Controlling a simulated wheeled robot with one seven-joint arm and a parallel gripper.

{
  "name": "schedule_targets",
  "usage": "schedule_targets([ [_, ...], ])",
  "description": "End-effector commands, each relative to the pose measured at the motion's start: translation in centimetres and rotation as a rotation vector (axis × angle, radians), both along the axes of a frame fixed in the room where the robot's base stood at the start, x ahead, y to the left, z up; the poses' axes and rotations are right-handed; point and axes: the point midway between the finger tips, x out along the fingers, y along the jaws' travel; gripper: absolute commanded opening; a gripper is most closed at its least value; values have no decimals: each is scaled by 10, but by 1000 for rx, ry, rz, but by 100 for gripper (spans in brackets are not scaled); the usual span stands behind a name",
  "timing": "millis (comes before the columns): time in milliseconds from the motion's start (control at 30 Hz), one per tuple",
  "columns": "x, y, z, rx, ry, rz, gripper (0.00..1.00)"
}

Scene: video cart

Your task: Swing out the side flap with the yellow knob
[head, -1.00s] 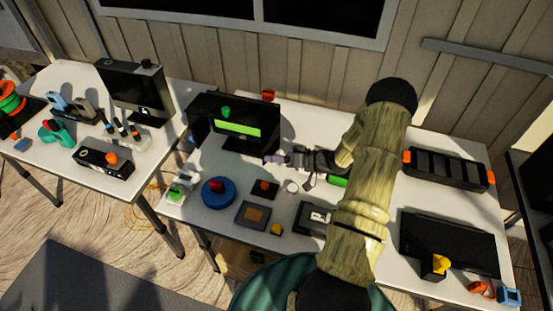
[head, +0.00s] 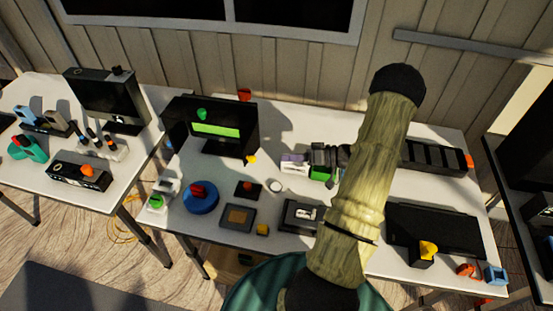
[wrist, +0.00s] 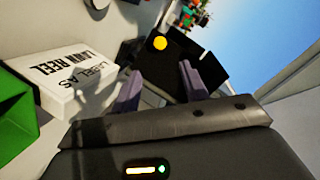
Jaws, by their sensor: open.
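The black monitor-like unit (head: 222,128) with a green screen stands at the back of the middle table. The yellow knob (head: 252,159) shows at its lower right edge. In the wrist view the yellow knob (wrist: 160,43) sits on a dark panel (wrist: 165,68), ahead of my fingers. I cannot tell the flap's outline or angle from the dark unit. My gripper (head: 292,160) is to the right of the knob and apart from it. In the wrist view my gripper (wrist: 161,86) has two purple fingers spread, with nothing between them.
A white labelled box (wrist: 78,82) and a green block (wrist: 20,118) lie close to my left finger in the wrist view. A blue disc with a red knob (head: 201,201), a grey-framed pad (head: 238,217) and a yellow cube (head: 262,229) lie in front of the unit.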

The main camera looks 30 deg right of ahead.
Motion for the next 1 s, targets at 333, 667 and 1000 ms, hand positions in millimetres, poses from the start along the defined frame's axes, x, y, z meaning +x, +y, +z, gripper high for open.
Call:
schedule_targets([
  [333, -32, -36, 13, -1, 0, 0, 45],
  [667, -33, -38, 14, -1, -1, 0, 37],
  [1000, 29, -21, 35, -262, -32, -113, 0],
])
